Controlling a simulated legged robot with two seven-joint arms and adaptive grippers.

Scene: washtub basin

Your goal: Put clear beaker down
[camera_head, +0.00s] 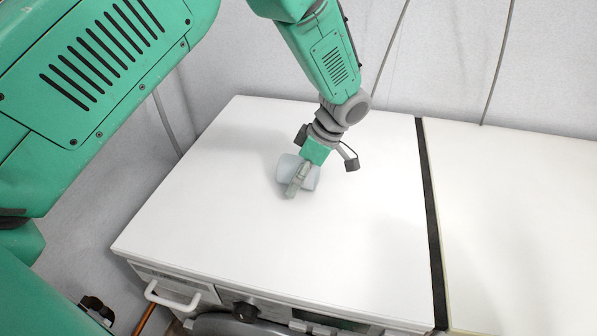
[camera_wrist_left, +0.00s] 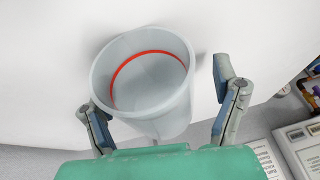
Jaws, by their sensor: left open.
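The clear beaker (camera_head: 284,166) is a pale, translucent cup on the white worktop in the head view, partly covered by my left gripper (camera_head: 299,178). In the left wrist view the beaker (camera_wrist_left: 150,85) has its open mouth towards the camera and a red ring line inside. The left gripper (camera_wrist_left: 162,102) is open, with one finger on each side of the beaker. A gap shows between the beaker and the right-hand finger; the left-hand finger is close to the wall, and contact there is unclear. My right gripper is not in view.
The white worktop (camera_head: 220,220) is clear around the beaker. A dark seam (camera_head: 432,220) separates it from another white surface (camera_head: 520,230) at the right. A drawer handle (camera_head: 172,296) is at the front left. Labelled panels (camera_wrist_left: 305,150) show at the wrist view's lower right.

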